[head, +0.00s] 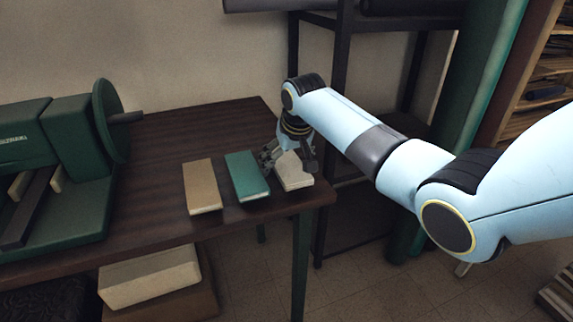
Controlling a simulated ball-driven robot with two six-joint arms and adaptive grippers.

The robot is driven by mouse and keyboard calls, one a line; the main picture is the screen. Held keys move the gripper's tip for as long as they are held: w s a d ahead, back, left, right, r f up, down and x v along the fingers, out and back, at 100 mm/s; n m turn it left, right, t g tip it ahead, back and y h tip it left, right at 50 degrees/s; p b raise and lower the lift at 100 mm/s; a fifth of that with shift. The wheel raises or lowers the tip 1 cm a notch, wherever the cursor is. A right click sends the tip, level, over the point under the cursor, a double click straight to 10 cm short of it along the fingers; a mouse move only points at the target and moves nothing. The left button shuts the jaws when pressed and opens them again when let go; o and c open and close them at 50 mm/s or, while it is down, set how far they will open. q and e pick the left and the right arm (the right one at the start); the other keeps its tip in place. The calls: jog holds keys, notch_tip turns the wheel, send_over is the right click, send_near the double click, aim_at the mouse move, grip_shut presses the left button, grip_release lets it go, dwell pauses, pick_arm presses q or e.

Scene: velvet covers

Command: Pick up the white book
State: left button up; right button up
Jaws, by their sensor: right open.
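The white book (295,179) lies on the dark wooden table (165,140) near its right front corner. My right gripper (287,161) points down at the white book, with its fingers around or just over the book's upper part. The gripper is open; I cannot tell whether a finger touches the book. The gripper hides the far part of the book. My left gripper is not in view.
A green book (246,176) lies close to the left of the white one, and a tan book (201,186) lies further left. A green machine (70,150) with a round disc fills the table's left. A dark metal rack (341,110) stands behind the table's right end.

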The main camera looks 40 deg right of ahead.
jog(key=c, duration=1.3)
jog(key=shift+c, duration=0.4)
jog(key=shift+r, duration=0.15)
